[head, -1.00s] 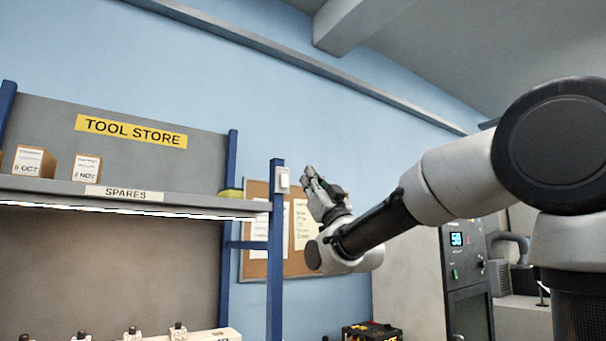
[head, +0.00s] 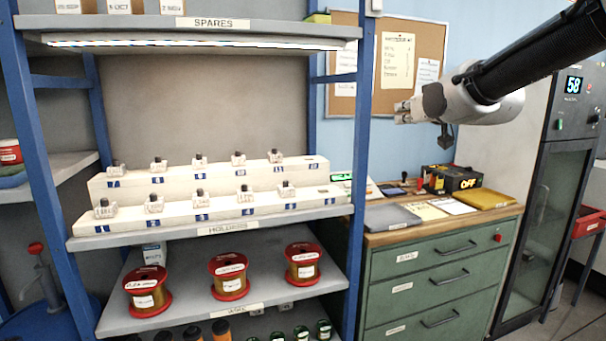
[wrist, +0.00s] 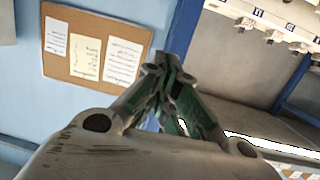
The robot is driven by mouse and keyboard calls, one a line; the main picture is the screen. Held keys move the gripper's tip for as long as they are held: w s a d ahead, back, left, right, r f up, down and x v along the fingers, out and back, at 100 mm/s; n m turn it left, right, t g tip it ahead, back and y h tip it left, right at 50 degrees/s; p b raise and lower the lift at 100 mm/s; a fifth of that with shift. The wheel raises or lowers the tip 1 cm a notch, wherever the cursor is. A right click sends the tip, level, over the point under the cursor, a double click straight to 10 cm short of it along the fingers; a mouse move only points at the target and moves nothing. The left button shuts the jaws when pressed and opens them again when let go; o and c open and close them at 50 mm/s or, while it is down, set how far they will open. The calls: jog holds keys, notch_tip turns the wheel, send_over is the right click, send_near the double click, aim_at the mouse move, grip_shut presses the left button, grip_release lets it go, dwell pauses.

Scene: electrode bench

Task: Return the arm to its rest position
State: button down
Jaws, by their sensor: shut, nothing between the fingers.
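The corkboard also shows at the left of the wrist view (wrist: 62,72).
A shelf rack (head: 290,222) on the left holds two white rails of small holders. Red-ended spools (head: 228,277) stand below. A green drawer cabinet (head: 430,270) stands beneath my arm, with papers and a black box (head: 463,181) on top. A dark glass-doored cabinet (head: 540,200) is at right.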

jog(key=s+d+f+g+h, duration=0.2)
jog(key=s+d+f+g, duration=0.3)
jog(key=s+f, duration=0.5)
jog(key=s+d+f+m+g, duration=0.1)
jog(key=s+d+f+g, duration=0.1)
jog(key=s, duration=0.5)
jog(key=s+d+f+g+h, duration=0.1)
jog(key=s+d+f+g, duration=0.1)
jog(key=s, duration=0.5)
jog(key=s+d+f+m+g, duration=0.1)
jog(key=s+d+f+g, duration=0.1)
jog(key=s, duration=0.5)
jog(key=shift+s+d+f+m+h, duration=0.25)
jog(key=shift+d+f+h, duration=0.2)
jog(key=shift+f, duration=0.8)
